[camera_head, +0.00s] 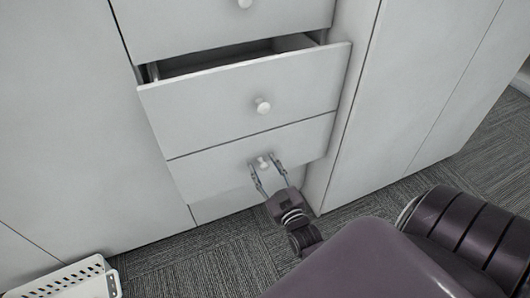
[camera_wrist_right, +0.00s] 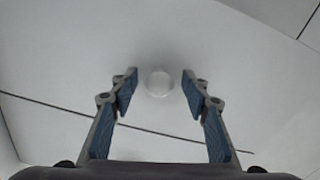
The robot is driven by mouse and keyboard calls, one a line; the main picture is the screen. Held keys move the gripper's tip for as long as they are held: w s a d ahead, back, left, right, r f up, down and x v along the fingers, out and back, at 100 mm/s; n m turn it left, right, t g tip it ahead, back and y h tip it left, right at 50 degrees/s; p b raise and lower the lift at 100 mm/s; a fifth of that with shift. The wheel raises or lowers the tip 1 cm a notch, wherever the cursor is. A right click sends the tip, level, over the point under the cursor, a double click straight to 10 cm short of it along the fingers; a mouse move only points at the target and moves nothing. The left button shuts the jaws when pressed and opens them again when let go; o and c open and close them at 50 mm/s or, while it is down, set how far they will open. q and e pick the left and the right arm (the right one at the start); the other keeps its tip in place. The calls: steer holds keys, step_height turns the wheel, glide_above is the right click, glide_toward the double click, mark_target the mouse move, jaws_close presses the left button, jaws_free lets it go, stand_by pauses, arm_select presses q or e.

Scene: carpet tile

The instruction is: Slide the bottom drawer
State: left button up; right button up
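The bottom drawer (camera_head: 215,172) is a light grey front low in the cabinet, below a pulled-out drawer. Its round white knob (camera_head: 262,162) is near the middle of the front. My right gripper (camera_head: 265,167) is in front of this drawer and open, with one finger on each side of the knob. In the right wrist view the knob (camera_wrist_right: 158,82) sits between the two blue-padded fingertips, with a gap on both sides. I cannot tell how far the bottom drawer stands out. My left gripper is not in view.
The drawer above (camera_head: 215,105) is pulled out and shows a dark gap at its top. Tall grey cabinet panels (camera_head: 65,110) stand on both sides. A white perforated basket (camera_head: 75,277) is on the dark carpet (camera_head: 185,262) at lower left. Carpet in front is mostly clear.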

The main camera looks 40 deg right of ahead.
steer(key=v, duration=1.2)
stand_by(0.5)
